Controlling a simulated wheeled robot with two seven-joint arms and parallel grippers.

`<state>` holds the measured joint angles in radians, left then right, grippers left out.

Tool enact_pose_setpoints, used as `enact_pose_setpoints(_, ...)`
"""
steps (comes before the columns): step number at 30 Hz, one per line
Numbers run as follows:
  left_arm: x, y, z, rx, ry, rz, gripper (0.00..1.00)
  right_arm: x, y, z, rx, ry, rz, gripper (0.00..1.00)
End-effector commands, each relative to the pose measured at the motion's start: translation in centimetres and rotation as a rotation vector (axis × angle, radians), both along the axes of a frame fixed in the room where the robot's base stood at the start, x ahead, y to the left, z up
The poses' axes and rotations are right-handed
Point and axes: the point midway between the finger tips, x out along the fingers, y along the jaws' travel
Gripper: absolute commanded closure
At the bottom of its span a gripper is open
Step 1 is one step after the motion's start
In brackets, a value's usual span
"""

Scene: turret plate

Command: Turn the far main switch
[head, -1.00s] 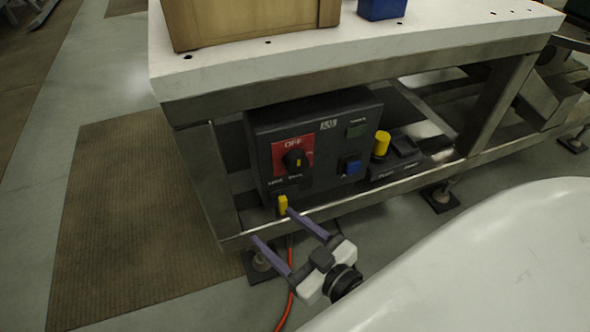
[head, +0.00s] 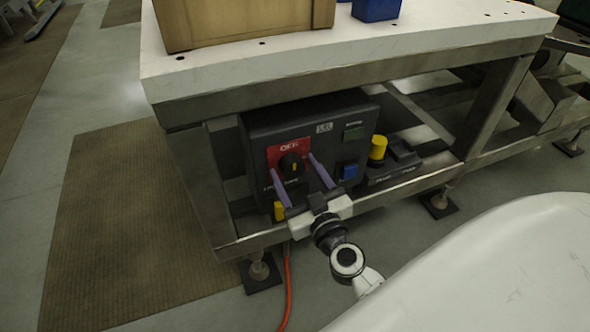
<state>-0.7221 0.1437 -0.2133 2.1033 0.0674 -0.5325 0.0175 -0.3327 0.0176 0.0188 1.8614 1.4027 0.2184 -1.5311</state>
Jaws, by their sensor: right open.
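The main switch (head: 291,164) is a black rotary knob with a yellow mark, on a red plate (head: 273,154) labelled OFF. It sits on the front of a dark control box (head: 258,134) under the table. My right gripper (head: 295,172) is open, with its two purple fingers pointing at the box, one to the left and one to the right of the knob as seen here. I cannot tell whether the fingers touch the knob. The gripper hides part of the lower box front. My left gripper is not in view.
The box also carries a green button (head: 354,134) and a blue button (head: 348,171). A yellow button (head: 378,147) stands to its right, and a yellow part (head: 279,211) is below. The white table (head: 200,75) overhangs the box. A red cable (head: 287,290) hangs down.

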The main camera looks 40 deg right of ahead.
Motion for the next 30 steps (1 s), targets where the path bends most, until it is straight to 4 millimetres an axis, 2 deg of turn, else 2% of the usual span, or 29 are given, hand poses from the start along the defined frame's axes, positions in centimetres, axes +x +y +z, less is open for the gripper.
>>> enact_pose_setpoints(10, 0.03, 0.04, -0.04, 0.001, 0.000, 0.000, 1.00, 0.53, -0.12, -0.01, -0.001, 0.000, 0.000, 0.36)
enact_pose_setpoints(18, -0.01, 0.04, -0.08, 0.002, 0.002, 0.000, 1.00, 0.50, -0.11, -0.02, -0.001, 0.000, 0.001, 0.78)
enact_pose_setpoints(30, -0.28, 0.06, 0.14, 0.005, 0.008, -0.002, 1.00, 0.48, -0.12, 0.08, 0.078, -0.019, 0.002, 0.78)
